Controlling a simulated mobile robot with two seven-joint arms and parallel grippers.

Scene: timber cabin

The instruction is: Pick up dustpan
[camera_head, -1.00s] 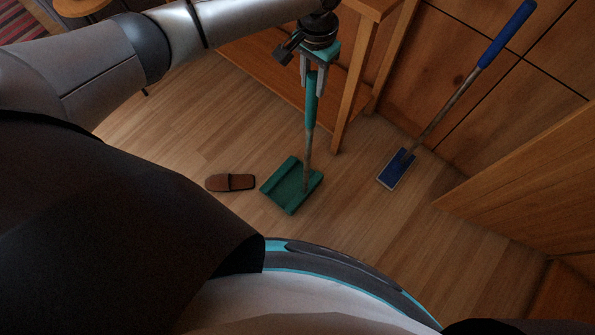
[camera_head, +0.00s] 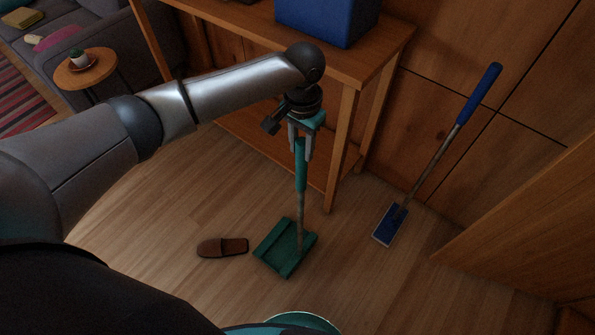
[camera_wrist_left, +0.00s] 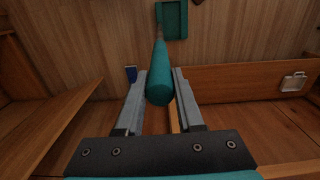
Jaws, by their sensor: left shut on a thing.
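The dustpan (camera_head: 284,252) is green with a long handle and a teal grip. Its pan is at the floor in the middle of the head view; I cannot tell whether it touches the boards. My left gripper (camera_head: 301,150) points down and is shut on the teal grip near its top. In the left wrist view the teal grip (camera_wrist_left: 160,75) lies between the two fingers of my left gripper (camera_wrist_left: 160,80), and the green pan (camera_wrist_left: 173,20) shows at the top. My right gripper is not in view.
A wooden table (camera_head: 348,120) with a lower shelf stands right behind the dustpan, with a blue box (camera_head: 325,20) on top. A blue mop (camera_head: 432,170) leans at the wall. A brown slipper (camera_head: 222,247) lies left of the pan. A stool (camera_head: 86,72) and sofa stand farther back.

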